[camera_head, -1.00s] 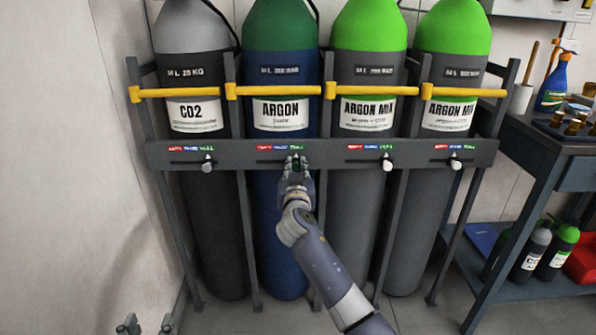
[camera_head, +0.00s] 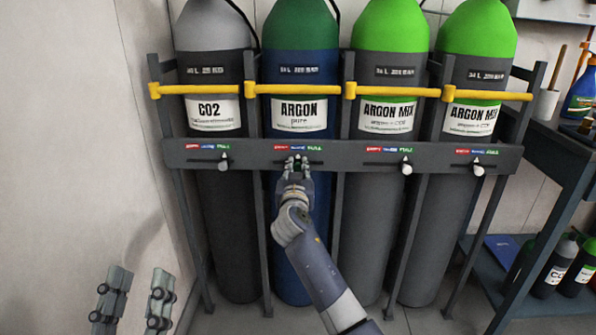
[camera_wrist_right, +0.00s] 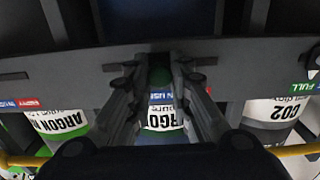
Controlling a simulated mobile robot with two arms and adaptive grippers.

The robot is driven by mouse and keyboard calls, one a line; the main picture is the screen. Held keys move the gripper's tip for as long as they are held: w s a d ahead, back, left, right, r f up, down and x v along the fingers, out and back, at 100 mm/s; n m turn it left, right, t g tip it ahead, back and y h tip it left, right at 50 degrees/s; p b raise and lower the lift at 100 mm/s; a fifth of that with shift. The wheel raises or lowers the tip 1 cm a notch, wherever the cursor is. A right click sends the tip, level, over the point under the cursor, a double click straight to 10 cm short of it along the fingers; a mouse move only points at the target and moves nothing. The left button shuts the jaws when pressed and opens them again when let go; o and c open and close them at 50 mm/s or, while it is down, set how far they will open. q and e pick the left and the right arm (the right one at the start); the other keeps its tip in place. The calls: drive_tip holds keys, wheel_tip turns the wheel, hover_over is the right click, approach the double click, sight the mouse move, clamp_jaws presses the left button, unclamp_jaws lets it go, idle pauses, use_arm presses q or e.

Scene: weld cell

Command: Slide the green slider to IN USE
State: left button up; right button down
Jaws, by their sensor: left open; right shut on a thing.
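The label strip on the ARGON slot of the rack rail (camera_head: 345,156) reads red EMPTY, blue IN USE (camera_head: 297,147) and green FULL (camera_head: 315,148), left to right. My right gripper (camera_head: 297,163) is at the rail just below the IN USE label, shut on the green slider (camera_wrist_right: 159,78). Its fingers hide most of the slider. In the right wrist view, upside down, the blue IN USE label (camera_wrist_right: 161,97) lines up between the fingers. My left gripper (camera_head: 139,273) is open and empty at the lower left, away from the rack.
Yellow bars (camera_head: 290,89) cross in front of the cylinders. A wall stands close on the left, a workbench (camera_head: 560,150) on the right.

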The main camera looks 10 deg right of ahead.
drive_tip(key=c, duration=1.4)
unclamp_jaws()
drive_tip(key=shift+s, duration=0.15)
drive_tip(key=v, duration=1.1)
drive_tip(key=shift+s+a, duration=0.2)
drive_tip(key=shift+s, duration=0.15)
